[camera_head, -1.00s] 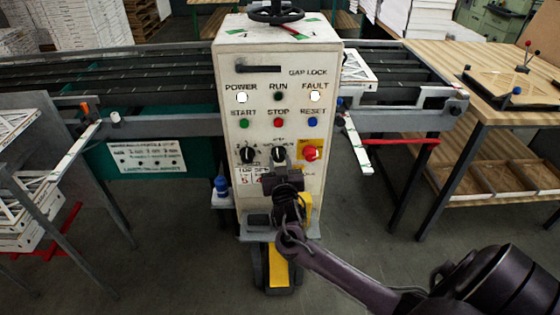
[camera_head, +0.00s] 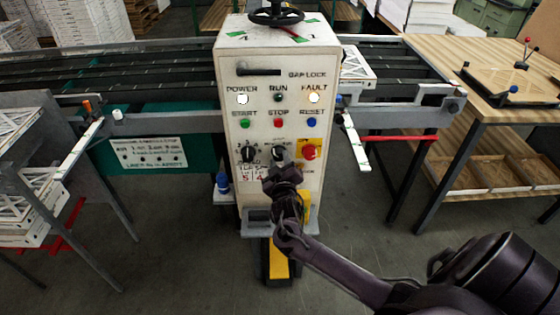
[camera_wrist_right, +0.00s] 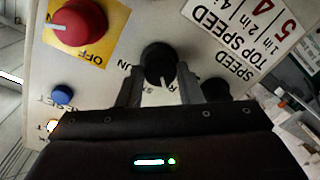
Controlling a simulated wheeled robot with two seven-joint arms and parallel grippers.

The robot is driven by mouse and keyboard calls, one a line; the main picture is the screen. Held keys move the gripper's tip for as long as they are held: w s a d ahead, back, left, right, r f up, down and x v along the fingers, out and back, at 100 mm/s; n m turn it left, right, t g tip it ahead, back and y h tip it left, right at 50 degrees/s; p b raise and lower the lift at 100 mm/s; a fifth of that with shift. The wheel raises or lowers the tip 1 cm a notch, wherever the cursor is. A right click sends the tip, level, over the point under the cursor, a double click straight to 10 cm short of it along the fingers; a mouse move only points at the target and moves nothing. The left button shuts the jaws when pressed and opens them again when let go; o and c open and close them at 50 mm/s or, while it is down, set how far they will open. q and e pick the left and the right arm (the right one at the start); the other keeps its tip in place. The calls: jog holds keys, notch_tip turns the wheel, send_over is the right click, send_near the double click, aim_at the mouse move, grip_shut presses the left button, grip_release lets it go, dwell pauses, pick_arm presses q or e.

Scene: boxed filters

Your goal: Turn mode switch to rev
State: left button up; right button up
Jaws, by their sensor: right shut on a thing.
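The mode switch (camera_head: 278,153) is a round black knob in the lower middle of the white control box, below the red STOP button. My right gripper (camera_head: 281,167) is at this knob, rolled to one side, and partly covers the lettering below it. In the right wrist view the black knob (camera_wrist_right: 159,62) sits between the two fingers of my right gripper (camera_wrist_right: 157,82), which are shut on its sides. The knob's white pointer line points down toward the gripper body. Labels around the knob are partly hidden; a piece reading "UN" shows. My left gripper is not in view.
A red knob on a yellow plate (camera_head: 310,151) is right of the switch, and another black knob (camera_head: 248,154) is left of it. START, STOP and RESET buttons are above. A handwheel (camera_head: 275,14) tops the box. Side tables stand left and right.

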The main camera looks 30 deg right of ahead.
dwell(0.3)
jog(key=o, duration=1)
jog(key=shift+c, duration=0.2)
jog(key=b+v, duration=0.2)
jog(key=v, duration=0.5)
jog(key=shift+s+a, duration=0.2)
jog(key=shift+s, duration=0.15)
